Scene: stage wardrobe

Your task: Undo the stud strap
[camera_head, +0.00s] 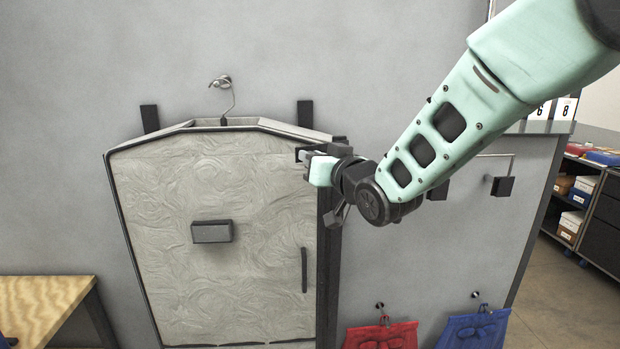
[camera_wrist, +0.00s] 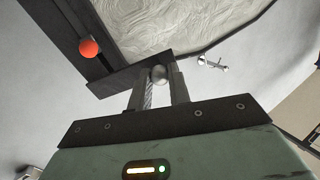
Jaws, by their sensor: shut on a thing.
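A pale, marbled case (camera_head: 225,230) with dark edging hangs on the grey wall. My gripper (camera_head: 306,162) is at its upper right edge. In the wrist view, my gripper (camera_wrist: 162,84) is shut with a grey round stud (camera_wrist: 159,74) between its fingertips. A short dark strap (camera_wrist: 125,76) lies just beyond the fingers, running across the case's corner; the fingers hide part of it. I cannot tell whether the strap is fastened. An orange-red ball (camera_wrist: 89,47) sits on the dark side strip in the wrist view. My gripper and arm hide the strap in the head view.
The case has a dark block (camera_head: 212,231) and a dark handle (camera_head: 304,270) on its front. Red (camera_head: 382,335) and blue (camera_head: 474,329) bags hang at lower right. A wooden table (camera_head: 42,302) stands at lower left.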

